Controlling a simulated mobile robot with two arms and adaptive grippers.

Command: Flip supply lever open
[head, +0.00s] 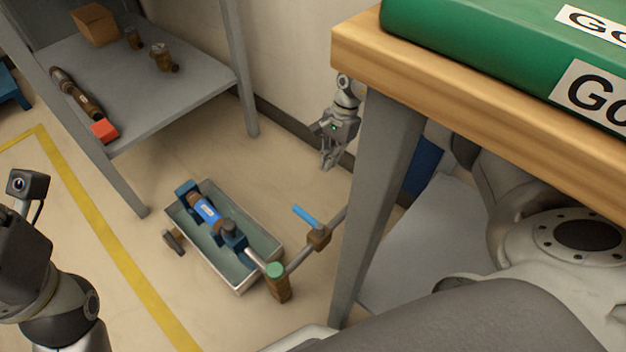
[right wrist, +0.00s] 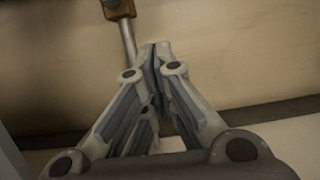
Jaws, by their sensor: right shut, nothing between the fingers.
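The supply lever (head: 306,216) is a light blue handle on a brown valve body (head: 319,238) in the head view. It slants up and left, across the line of the grey pipe. My right gripper (head: 327,164) hangs above and a little right of the lever, shut, empty and apart from it. In the right wrist view its fingertips (right wrist: 156,50) meet beside the pipe (right wrist: 129,40). The brown valve body (right wrist: 118,8) shows at the top edge there, and the lever is out of that view. My left arm shows at the lower left; its fingers are out of view.
A grey tray (head: 265,240) with a blue meter (head: 207,211) stands on the floor beside the pipe. A wooden table (head: 450,95) with a green case (head: 480,35) and its grey leg (head: 375,200) are close right of the gripper. A grey shelf (head: 190,95) stands at upper left.

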